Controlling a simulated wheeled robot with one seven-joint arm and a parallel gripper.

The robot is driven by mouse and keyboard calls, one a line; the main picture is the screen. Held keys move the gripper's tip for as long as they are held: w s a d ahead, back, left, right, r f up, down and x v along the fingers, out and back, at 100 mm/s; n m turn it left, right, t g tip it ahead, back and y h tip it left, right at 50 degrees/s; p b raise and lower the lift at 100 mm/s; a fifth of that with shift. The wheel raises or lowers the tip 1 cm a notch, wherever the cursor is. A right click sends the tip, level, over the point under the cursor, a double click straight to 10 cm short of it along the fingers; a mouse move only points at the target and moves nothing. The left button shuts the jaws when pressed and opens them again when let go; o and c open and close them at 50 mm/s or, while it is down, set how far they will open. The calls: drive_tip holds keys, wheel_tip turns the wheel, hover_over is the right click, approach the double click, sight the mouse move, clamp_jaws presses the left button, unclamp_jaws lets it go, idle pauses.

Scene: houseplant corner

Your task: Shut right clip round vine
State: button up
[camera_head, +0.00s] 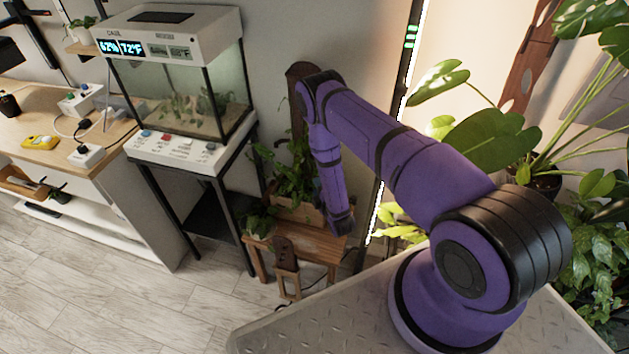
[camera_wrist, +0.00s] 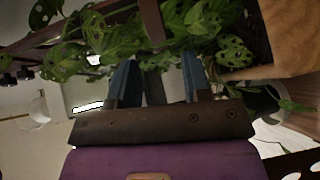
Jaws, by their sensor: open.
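A vine with holed green leaves (camera_wrist: 95,38) spreads across the top of the wrist view. In the head view the leafy plant (camera_head: 292,182) stands in a wooden planter (camera_head: 302,212) on a small wooden stool (camera_head: 318,246). My gripper (camera_wrist: 157,72) points at the foliage; its two blue fingers are apart, with leaves just beyond and above their tips. In the head view my purple arm hangs down in front of the plant and hides part of it. I cannot make out the right clip in either view.
A glass terrarium (camera_head: 185,90) on a dark stand is left of the stool. A workbench (camera_head: 45,125) is farther left. Large-leaved plants (camera_head: 490,140) crowd the right side. The wooden floor (camera_head: 110,290) at the front left is clear.

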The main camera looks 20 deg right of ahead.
drive_tip(key=s, duration=0.4)
drive_tip(key=shift+s+a+r, duration=0.1)
drive_tip(key=shift+s+r, duration=0.1)
drive_tip(key=shift+s, duration=0.1)
drive_tip(key=shift+w, duration=0.1)
drive_tip(key=c, duration=0.4)
drive_tip(key=shift+w+r, duration=0.15)
drive_tip(key=shift+w, duration=0.1)
drive_tip(key=c, duration=0.3)
drive_tip(key=w+r+g+y, duration=0.1)
drive_tip(key=w+r+m+g+y, duration=0.1)
drive_tip(key=g, duration=0.1)
drive_tip(key=w+r+g+y, duration=0.1)
drive_tip(key=r, duration=0.1)
drive_tip(key=shift+w+a+m+g, duration=0.1)
drive_tip(key=shift+a+m+g, duration=0.2)
drive_tip(key=shift+a+g, duration=0.1)
clamp_jaws()
drive_tip(key=s+d+r+g+y, duration=0.1)
drive_tip(key=s+d+r+g, duration=0.15)
drive_tip(key=r+g, duration=0.35)
drive_tip(key=w+x, duration=0.1)
drive_tip(key=x, duration=1)
drive_tip(key=shift+w+d+r, duration=0.25)
drive_tip(key=shift+w+d, duration=0.1)
drive_tip(key=shift+d, duration=0.05)
